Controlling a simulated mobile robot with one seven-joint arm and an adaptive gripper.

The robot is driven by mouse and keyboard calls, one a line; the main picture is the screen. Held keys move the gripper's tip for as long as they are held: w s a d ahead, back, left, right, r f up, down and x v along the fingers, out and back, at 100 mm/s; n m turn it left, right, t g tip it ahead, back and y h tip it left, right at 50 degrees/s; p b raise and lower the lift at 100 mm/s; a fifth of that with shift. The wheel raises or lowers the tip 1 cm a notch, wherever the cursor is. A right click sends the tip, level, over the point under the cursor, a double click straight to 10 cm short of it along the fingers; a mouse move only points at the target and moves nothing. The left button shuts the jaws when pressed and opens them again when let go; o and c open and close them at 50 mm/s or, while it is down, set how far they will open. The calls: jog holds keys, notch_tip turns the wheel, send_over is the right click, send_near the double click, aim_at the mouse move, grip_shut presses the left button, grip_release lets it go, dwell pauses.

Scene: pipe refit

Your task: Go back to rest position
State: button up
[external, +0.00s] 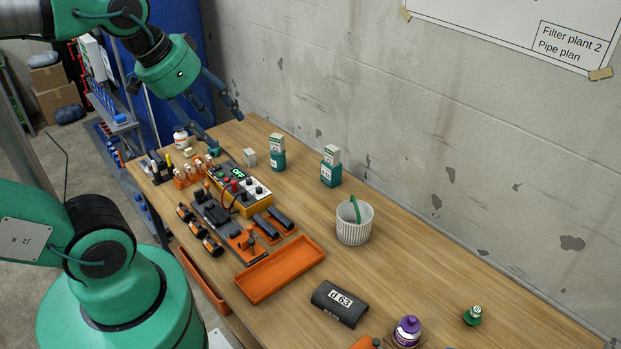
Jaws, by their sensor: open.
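My gripper (224,125) is at the far end of the wooden table (420,258), at the upper left of the external view. Its teal fingers are spread wide apart, pointing down toward the table, and nothing shows between them. The height of the fingertips over the table is hard to tell. My arm comes in from the upper left.
A dark pipe piece (340,303) and a purple bottle (407,332) are nearer. The concrete wall (430,120) bounds the right side.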

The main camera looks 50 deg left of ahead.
notch_tip(320, 180, down, 7)
jog(key=b, duration=0.7)
jog(key=shift+f, duration=0.2)
